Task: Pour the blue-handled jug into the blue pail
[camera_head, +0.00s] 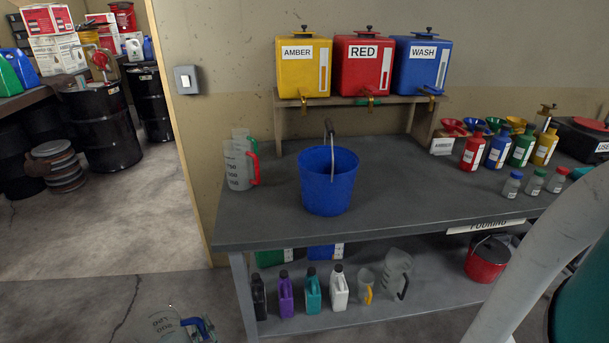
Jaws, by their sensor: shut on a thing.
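A clear jug with a blue handle (167,326) shows at the bottom left of the head view, cut off by the lower edge. It is in front of and below the bench, and what supports it is hidden. The blue pail (328,185) stands upright on the dark bench, with its thin bail and dark grip raised. The pail's inside is mostly hidden.
The bench top (420,170) is clear around the pail. A red-handled jug (241,165) stands left of it. Yellow, red and blue tanks (364,65) are behind. Several coloured bottles (498,150) stand at the right. The lower shelf (320,318) holds small bottles, jugs and a red pail (487,260).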

